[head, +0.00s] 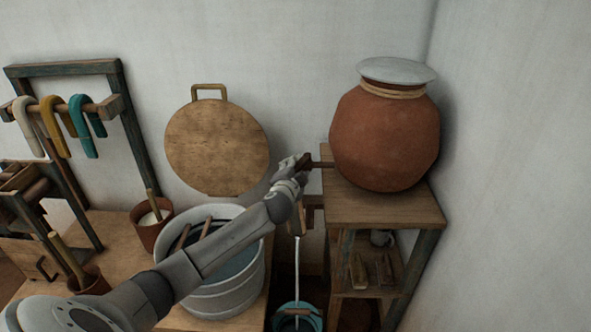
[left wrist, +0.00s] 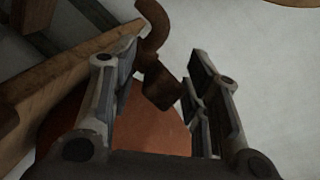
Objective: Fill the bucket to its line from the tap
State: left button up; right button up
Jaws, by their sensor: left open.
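The clay pot (head: 385,140) stands on a wooden stand, with a dark wooden tap (head: 318,164) jutting from its left side. My left gripper (head: 303,163) is at the tap. In the left wrist view its open fingers (left wrist: 165,105) are on either side of the brown tap piece (left wrist: 160,84), with gaps showing; contact is unclear. A thin pale streak (head: 297,262), which looks like running water, drops below the tap into the teal bucket (head: 279,322). The bucket is cut off by the lower frame edge; its line and water level cannot be made out. My right gripper is out of view.
A large grey tub (head: 225,300) with sticks in it stands on the bench beneath my left arm. A round wooden lid (head: 217,146) leans on the wall. The stand (head: 415,208) has a lower shelf with small items. A wall closes off the right.

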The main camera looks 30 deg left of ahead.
pick_arm(q)
jog(key=shift+c, duration=0.2)
jog(key=shift+w, duration=0.1)
grip_shut()
jog(key=shift+d+f, duration=0.1)
jog(key=shift+d+f+n+y+b, duration=0.1)
jog(key=shift+d+n+y+b, duration=0.15)
jog(key=shift+n+y+b, duration=0.2)
jog(key=d+n+g+y+b, duration=0.1)
jog(key=b, duration=0.1)
jog(key=d+n+g+y+b, duration=0.1)
jog(key=n+g+y, duration=0.1)
jog(key=w+n+g+y+b, duration=0.1)
jog(key=n+y+b, duration=0.1)
jog(key=shift+d+g+y+b, duration=0.25)
jog(key=shift+d+g+b, duration=0.05)
jog(key=shift+d, duration=0.1)
